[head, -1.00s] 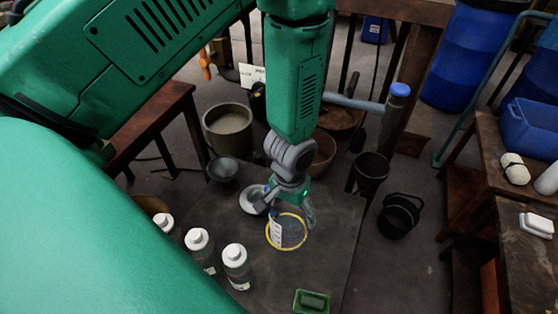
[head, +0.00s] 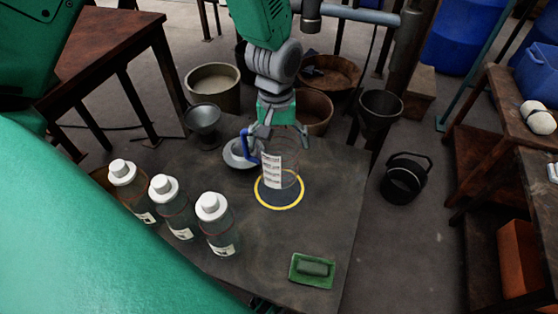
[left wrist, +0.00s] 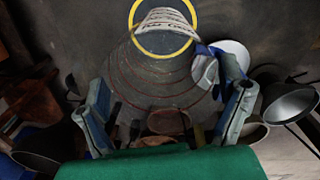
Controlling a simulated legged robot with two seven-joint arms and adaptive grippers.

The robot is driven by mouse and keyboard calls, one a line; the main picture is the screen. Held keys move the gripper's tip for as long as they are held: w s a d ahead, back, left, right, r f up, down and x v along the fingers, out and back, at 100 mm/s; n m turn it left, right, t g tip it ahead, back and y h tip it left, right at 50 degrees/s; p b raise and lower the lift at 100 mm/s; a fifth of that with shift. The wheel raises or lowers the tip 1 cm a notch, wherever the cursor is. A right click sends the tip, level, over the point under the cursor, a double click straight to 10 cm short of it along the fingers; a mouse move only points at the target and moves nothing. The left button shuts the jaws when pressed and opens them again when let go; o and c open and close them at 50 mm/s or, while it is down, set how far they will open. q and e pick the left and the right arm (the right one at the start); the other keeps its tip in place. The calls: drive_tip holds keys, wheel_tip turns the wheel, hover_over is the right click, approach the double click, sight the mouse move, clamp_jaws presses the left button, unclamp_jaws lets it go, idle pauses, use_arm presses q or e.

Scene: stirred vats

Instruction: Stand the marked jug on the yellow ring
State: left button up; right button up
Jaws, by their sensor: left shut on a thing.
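The marked jug (head: 272,172) is a clear vessel with a white printed label and a blue handle. My left gripper (head: 277,132) is shut on its upper part from above, and the jug looks upright. The yellow ring (head: 279,206) lies flat on the dark tabletop, and the jug's lower part overlaps it in the head view. I cannot tell if the base touches the table. In the left wrist view my fingers (left wrist: 167,112) flank the clear jug (left wrist: 160,75), with the yellow ring (left wrist: 197,10) beyond it. My right gripper is not in view.
A black bucket (head: 405,178) stands on the floor at right.

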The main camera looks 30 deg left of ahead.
use_arm(q)
wheel_tip(320, 180, down, 6)
drive_tip(key=shift+d+r+b, duration=0.15)
drive_tip(key=shift+b, duration=0.9)
drive_tip(key=shift+r, duration=0.1)
drive_tip(key=o, duration=1.4)
drive_tip(key=shift+o, duration=0.2)
wheel_tip(320, 180, up, 12)
drive_tip(key=p, duration=0.5)
drive_tip(key=shift+a+p, duration=0.2)
drive_tip(key=shift+p, duration=0.1)
